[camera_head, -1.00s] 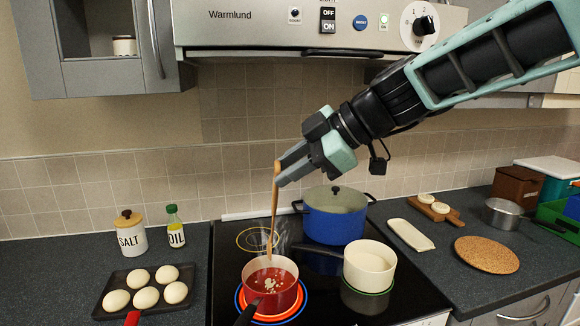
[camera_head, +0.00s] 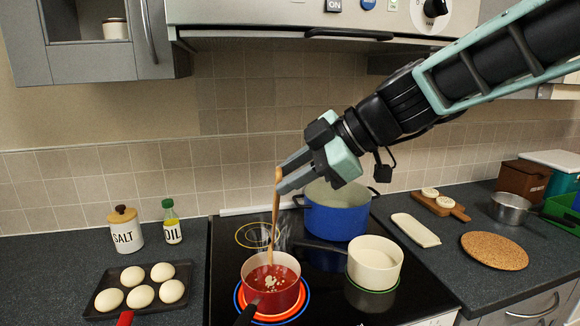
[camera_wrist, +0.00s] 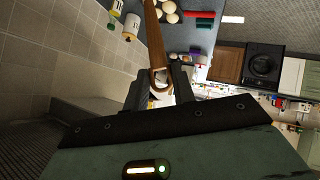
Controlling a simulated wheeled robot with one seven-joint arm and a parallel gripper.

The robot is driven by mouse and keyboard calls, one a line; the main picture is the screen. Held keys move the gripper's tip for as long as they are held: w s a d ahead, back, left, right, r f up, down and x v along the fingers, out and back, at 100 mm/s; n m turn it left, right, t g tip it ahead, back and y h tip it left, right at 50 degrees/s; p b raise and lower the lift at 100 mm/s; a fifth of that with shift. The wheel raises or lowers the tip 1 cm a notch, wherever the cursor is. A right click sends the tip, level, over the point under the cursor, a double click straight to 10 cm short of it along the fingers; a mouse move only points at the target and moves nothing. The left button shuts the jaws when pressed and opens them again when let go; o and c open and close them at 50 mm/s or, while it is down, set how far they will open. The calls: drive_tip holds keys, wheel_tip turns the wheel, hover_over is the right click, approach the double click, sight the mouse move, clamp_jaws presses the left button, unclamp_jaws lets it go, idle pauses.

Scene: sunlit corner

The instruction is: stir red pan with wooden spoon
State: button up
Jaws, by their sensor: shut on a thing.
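The red pan (camera_head: 284,299) stands on the lit front burner of the black hob, with red liquid and pale bits inside and steam above it. My gripper (camera_head: 279,180) is shut on the upper end of the wooden spoon (camera_head: 274,220), above and behind the pan. The spoon hangs almost upright and its lower end reaches down into the pan; its tip is hidden in the liquid. In the wrist view the spoon (camera_wrist: 154,40) runs out from between the fingers (camera_wrist: 160,88).
A blue pot (camera_head: 338,218) stands behind, and a cream pan (camera_head: 374,266) stands close on the right, its dark handle pointing left. A tray (camera_head: 122,303) with several white round items, a salt jar (camera_head: 126,230) and an oil bottle (camera_head: 172,226) are on the left. The range hood (camera_head: 260,14) hangs above.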

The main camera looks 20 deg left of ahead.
wheel_tip(320, 180, down, 9)
drive_tip(key=w+a+b, duration=0.1)
drive_tip(key=b, duration=0.8)
drive_tip(key=shift+w, duration=0.4)
